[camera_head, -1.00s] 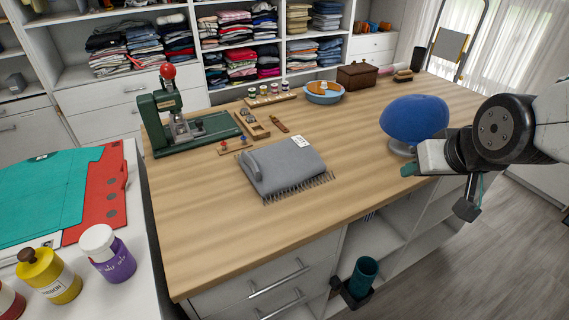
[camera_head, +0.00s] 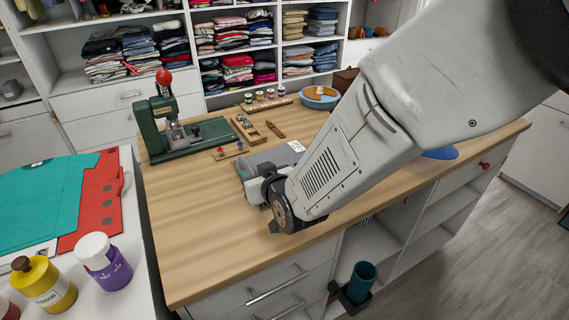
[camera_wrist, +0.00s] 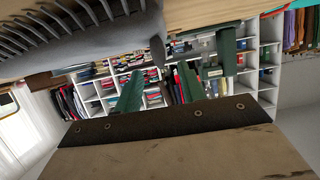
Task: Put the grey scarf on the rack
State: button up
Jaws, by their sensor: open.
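The grey scarf (camera_head: 272,157) lies folded on the wooden worktable with a white tag on its far side. My arm hides much of it in the head view. In the wrist view the scarf (camera_wrist: 95,38) and its dark fringe fill the upper left, close to the camera. My gripper (camera_head: 257,188) is at the scarf's near left side. In the wrist view my gripper (camera_wrist: 160,88) shows two green fingers apart, with nothing between them. I cannot tell whether they touch the scarf. I cannot make out which thing is the rack.
A green press (camera_head: 180,130) with a red knob stands at the table's back left. Small wooden trays (camera_head: 247,130) and a blue bowl (camera_head: 320,97) lie beyond the scarf. A blue rounded form (camera_head: 441,153) is mostly behind my arm. The table's front left is clear.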

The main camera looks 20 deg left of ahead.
aim_at(250, 169)
jog(key=x, duration=0.3)
jog(key=shift+w+a+f, duration=0.15)
jog(key=shift+a+f, duration=0.05)
jog(key=shift+a, duration=0.1)
grip_shut()
jog(key=shift+r, duration=0.45)
notch_tip(250, 169, up, 3)
jog(key=shift+r, duration=0.1)
jog(key=s+d, duration=0.2)
jog(key=d, duration=0.5)
jog(key=s+d, duration=0.3)
jog(key=d, duration=0.5)
jog(key=shift+s+r, duration=0.35)
jog(key=shift+r, duration=0.1)
